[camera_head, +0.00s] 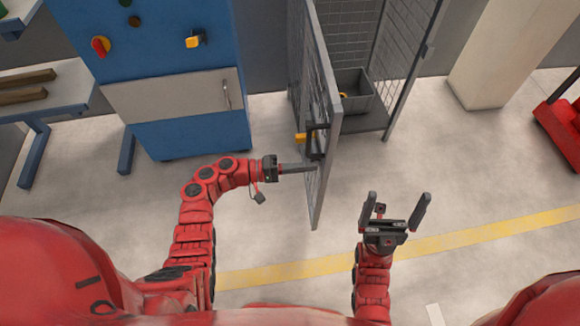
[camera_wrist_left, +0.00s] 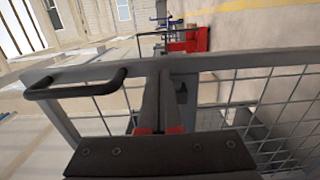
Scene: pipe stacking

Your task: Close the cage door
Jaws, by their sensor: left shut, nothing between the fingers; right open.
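The cage door (camera_head: 333,110) is a grey mesh panel that stands swung open toward me in the head view, seen nearly edge-on. Its frame also shows in the left wrist view (camera_wrist_left: 240,62), with a black handle (camera_wrist_left: 75,83) at the left. My left gripper (camera_head: 314,168) is shut and empty, its fingertips at the door's lower left side, below the handle. The tips touch the door or are very near; I cannot tell which. My right gripper (camera_head: 395,208) is open and empty, to the right of the door. The cage (camera_head: 408,50) stands open behind.
A grey bin (camera_head: 356,92) sits inside the cage. A blue cabinet (camera_head: 190,130) stands left of the door. A beige block (camera_head: 505,50) and a red object (camera_head: 562,125) are at the right. The floor between door and right gripper is clear.

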